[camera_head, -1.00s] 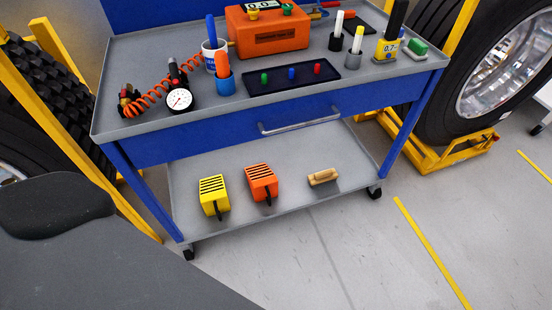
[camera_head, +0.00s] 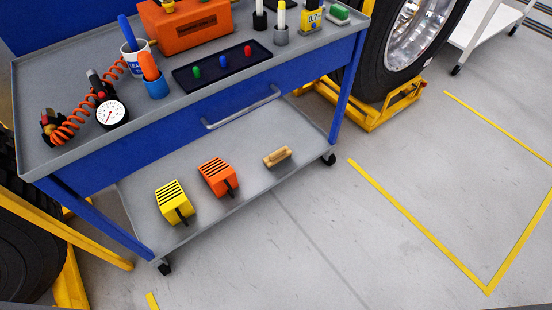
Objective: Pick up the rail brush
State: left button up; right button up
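A small tan block (camera_head: 277,156), which looks like the wooden rail brush, lies on the right part of the cart's lower shelf (camera_head: 240,208). Its bristles cannot be made out. It lies apart from the orange wedge-like block with black stripes (camera_head: 215,175) to its left. A yellow block with black stripes (camera_head: 172,199) sits further left on the same shelf. Neither of my grippers shows in the head view.
The blue cart's drawer handle (camera_head: 242,107) juts out above the shelf. The top tray holds a dial gauge (camera_head: 111,114), cups of markers and an orange case (camera_head: 188,24). A wheel in a yellow stand (camera_head: 372,112) is at the right. Floor in front is clear.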

aim_at(274, 160)
jog(key=u, duration=0.4)
jog(key=l+u, duration=0.35)
jog(key=u, duration=0.15)
jog(key=l+u, duration=0.45)
jog(key=k+l+u, duration=0.15)
jog(key=l, duration=0.3)
jog(key=l+u, duration=0.15)
jog(key=l, duration=0.25)
jog(key=k+l, duration=0.1)
jog(key=l, duration=0.2)
jog(key=k+l, duration=0.15)
jog(key=l, duration=0.15)
jog(key=i, duration=1)
